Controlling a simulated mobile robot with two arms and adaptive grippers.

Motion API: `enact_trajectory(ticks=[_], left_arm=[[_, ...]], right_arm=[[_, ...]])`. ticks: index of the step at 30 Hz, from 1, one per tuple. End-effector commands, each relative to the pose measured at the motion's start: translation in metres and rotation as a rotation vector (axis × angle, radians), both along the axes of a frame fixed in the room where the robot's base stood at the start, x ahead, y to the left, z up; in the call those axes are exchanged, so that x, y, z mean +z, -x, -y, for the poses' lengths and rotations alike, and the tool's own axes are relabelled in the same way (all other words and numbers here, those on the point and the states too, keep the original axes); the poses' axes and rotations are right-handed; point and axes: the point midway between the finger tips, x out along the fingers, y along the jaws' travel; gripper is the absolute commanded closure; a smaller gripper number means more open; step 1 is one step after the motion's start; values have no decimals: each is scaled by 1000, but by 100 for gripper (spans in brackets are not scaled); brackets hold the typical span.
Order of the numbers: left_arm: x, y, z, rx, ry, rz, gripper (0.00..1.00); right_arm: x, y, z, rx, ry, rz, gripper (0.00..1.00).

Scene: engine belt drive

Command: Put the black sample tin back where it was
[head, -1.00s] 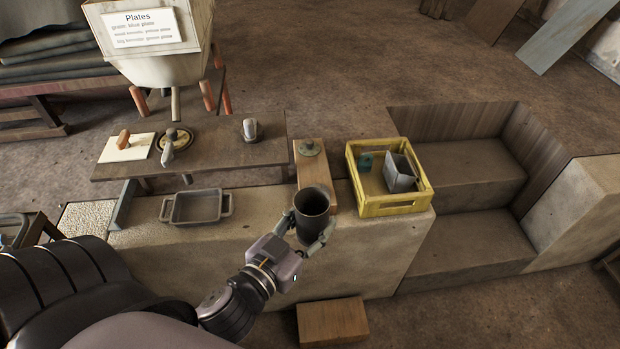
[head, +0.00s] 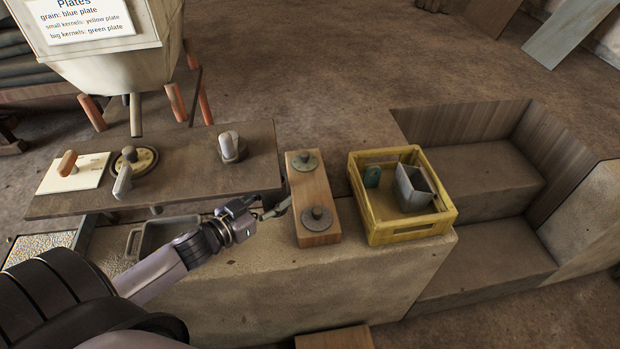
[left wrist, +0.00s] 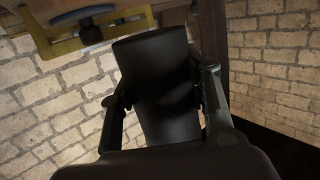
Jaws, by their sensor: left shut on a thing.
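The black sample tin (left wrist: 160,85) is a dark cylinder that fills the middle of the left wrist view. The fingers of my left gripper (left wrist: 162,95) are on both sides of it and are shut on it. In the head view my left gripper (head: 272,208) is just left of the wooden block, above the stone ledge. I cannot make out the tin clearly there, against the dark bench edge. My right gripper is not in view.
The wooden block (head: 314,190) carries two grey knobbed discs. A yellow crate (head: 408,230) holding a grey box (head: 412,188) stands to its right. A grey tray (head: 135,240) is partly behind my arm. The bench (head: 195,185) holds several fittings.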

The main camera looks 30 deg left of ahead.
Motion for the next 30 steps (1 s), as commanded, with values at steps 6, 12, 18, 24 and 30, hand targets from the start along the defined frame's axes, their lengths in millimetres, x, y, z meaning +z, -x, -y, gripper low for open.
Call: enact_trajectory(ticks=[6,12,18,24,30], left_arm=[[3,-52,13,1,-2,5,100],[3,-96,25,1,-1,4,100],[1,-122,32,1,-2,2,100],[-18,-124,34,2,2,-5,100],[-35,-124,34,1,0,-1,100]], right_arm=[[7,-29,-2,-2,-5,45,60],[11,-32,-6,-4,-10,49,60],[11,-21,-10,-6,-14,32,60],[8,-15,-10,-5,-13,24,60],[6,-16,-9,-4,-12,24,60]])
